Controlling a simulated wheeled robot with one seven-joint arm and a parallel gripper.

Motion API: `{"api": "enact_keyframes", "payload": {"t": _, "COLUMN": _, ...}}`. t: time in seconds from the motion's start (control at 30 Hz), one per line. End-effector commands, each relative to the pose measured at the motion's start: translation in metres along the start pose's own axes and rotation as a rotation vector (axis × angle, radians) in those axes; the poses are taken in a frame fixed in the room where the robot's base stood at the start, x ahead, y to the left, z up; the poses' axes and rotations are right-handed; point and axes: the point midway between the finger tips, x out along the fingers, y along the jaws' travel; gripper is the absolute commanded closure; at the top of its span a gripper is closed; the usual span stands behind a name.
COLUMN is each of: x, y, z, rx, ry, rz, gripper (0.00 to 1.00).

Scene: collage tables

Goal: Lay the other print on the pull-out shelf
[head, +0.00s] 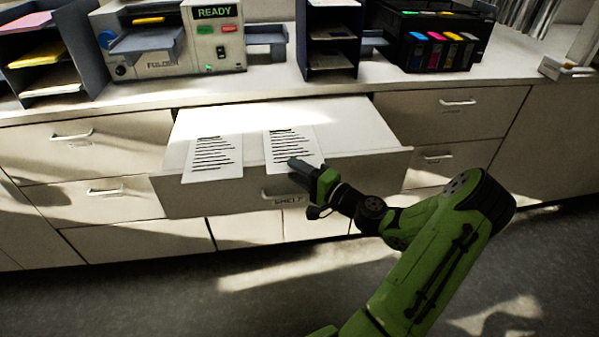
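The pull-out shelf (340,125) is drawn out from the cabinet, with a "SHELF" label on its front. Two white prints with dark lines of text are at it, side by side. The left print (232,158) lies on the shelf, its near end reaching the front edge. The right print (307,145) is on or just above the shelf; I cannot tell if it touches. My gripper (300,168) is at the near end of the right print, over the shelf's front edge. Its fingers look close together, but whether they pinch the paper is unclear.
On the counter stand a folder machine (170,50) with a READY display, a dark paper rack (330,40), a black printer (437,45) with coloured cartridges, and another sorter (45,55) at left. Closed drawers (455,105) flank the shelf. The shelf's right part is bare.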

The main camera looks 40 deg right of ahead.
Motion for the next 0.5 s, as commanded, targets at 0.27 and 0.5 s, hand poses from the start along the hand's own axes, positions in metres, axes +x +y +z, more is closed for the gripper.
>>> {"api": "enact_keyframes", "payload": {"t": 0.27, "x": -0.046, "y": 0.000, "z": -0.002, "rx": 0.003, "ry": 0.007, "rz": 0.003, "gripper": 0.64}}
{"api": "enact_keyframes", "payload": {"t": 0.5, "x": -0.114, "y": -0.001, "z": -0.001, "rx": 0.002, "ry": 0.007, "rz": 0.001, "gripper": 0.64}}
